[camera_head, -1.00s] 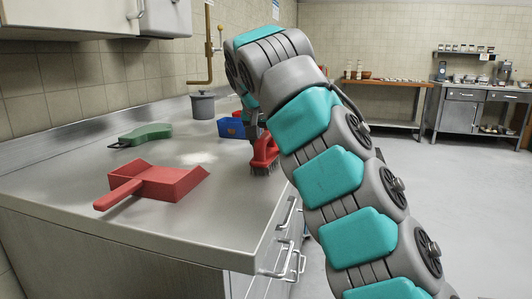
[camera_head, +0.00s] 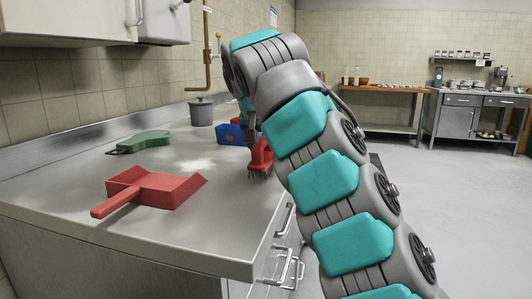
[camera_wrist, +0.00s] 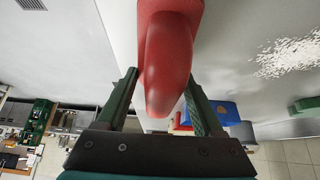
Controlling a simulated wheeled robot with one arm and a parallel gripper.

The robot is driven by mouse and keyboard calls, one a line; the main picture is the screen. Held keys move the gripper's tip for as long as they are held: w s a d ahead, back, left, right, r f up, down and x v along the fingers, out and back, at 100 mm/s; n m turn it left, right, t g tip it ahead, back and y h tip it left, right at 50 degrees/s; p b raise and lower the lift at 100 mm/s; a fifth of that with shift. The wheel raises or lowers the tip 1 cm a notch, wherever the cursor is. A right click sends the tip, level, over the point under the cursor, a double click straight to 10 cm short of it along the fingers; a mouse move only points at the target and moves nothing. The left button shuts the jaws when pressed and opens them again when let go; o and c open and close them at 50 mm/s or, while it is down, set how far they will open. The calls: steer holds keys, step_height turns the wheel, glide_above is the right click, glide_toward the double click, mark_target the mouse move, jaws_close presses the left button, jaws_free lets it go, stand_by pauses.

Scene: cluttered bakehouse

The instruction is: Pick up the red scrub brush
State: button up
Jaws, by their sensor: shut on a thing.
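The red scrub brush (camera_head: 262,157) is at the right edge of the steel counter, bristles down. It is upright, and I cannot tell whether its bristles touch the counter. My gripper (camera_wrist: 160,77) is shut on the brush, whose rounded red handle (camera_wrist: 167,62) shows between the two fingers in the wrist view. In the head view my gripper is partly hidden by my arm. The bristles are hidden in the wrist view.
On the counter (camera_head: 85,213) lie a red dustpan (camera_head: 175,188), a green flat tool (camera_head: 143,141) and a patch of white powder (camera_head: 196,165). A blue box (camera_head: 230,134) stands close behind the brush, with a grey lidded pot (camera_head: 201,112) farther back. Open floor lies right.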

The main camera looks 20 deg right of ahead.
steer(key=shift+a+r, duration=0.15)
steer(key=shift+r, duration=1.2)
steer(key=s+r+b, duration=0.1)
steer(key=s+b, duration=0.3)
steer(key=s, duration=1.2)
steer(key=shift+a+r, duration=0.25)
steer(key=shift+a, duration=0.05)
steer(key=o, duration=0.9)
steer(key=c, duration=0.6)
